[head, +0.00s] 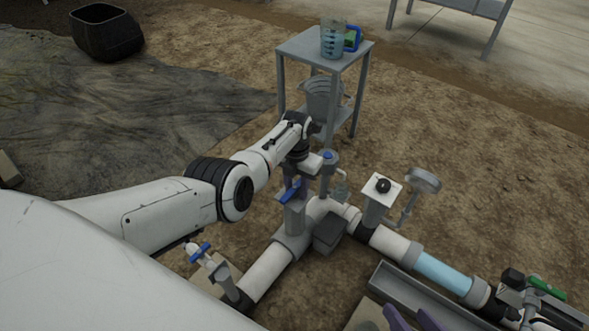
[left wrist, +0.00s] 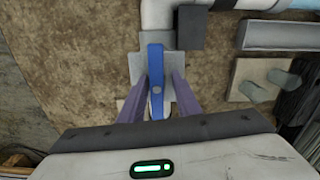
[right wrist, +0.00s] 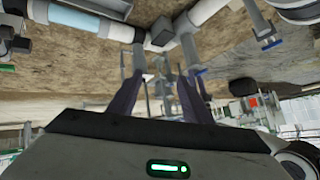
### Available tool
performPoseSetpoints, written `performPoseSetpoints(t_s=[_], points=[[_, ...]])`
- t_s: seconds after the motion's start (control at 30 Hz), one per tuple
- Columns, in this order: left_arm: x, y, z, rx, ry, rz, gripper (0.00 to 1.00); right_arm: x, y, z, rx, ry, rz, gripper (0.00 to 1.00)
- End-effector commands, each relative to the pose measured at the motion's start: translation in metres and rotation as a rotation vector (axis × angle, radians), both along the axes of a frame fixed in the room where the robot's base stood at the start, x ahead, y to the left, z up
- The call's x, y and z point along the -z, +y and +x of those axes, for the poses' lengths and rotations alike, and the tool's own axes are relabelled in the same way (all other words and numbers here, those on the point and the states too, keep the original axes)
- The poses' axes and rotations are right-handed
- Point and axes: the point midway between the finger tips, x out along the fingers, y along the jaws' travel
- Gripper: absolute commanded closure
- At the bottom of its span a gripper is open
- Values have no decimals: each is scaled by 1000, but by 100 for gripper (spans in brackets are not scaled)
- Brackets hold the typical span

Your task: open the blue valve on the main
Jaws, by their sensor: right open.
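The blue lever handle (head: 291,191) of a valve stands on top of a grey fitting on the white main pipe (head: 266,272). My left gripper (head: 294,190) points down over this valve. In the left wrist view the blue lever (left wrist: 156,75) lies lengthwise between the two purple fingers (left wrist: 159,85). A gap shows on its right side, and the left finger is very close to it. My right gripper (head: 412,318) shows at the bottom edge of the head view. In the right wrist view its fingers (right wrist: 164,80) are apart with nothing held between them.
A smaller blue-handled valve (head: 199,252) stands at the lower left. A gauge (head: 424,179), a white box with a black knob (head: 383,186) and a green-handled valve (head: 546,288) stand to the right. A grey stand (head: 300,46) holds a jug (head: 333,40) behind. Bare ground surrounds the pipes.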

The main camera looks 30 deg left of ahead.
Motion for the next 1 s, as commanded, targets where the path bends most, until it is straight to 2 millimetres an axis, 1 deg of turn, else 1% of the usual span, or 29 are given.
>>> performPoseSetpoints(t_s=[0.03,0.17,0.37,0.5,0.6,0.7,1.0], points=[[-3,11,-5,-1,3,20,58,0,-2,-2,-1,20,-17,55],[-27,9,-5,-1,4,16,58,11,-16,-7,0,72,-97,55],[-61,6,-3,0,1,12,58,-5,-33,-12,90,21,-90,55],[-83,6,-3,-1,0,11,58,-20,-44,-16,151,-32,-79,55],[-94,5,-3,-1,0,11,58,-28,-52,-20,185,-65,-74,55],[-99,5,-3,-1,0,10,58,-32,-56,-22,202,-89,-71,55],[-98,5,-3,0,0,9,58,-31,-57,-22,207,-97,-69,55]])
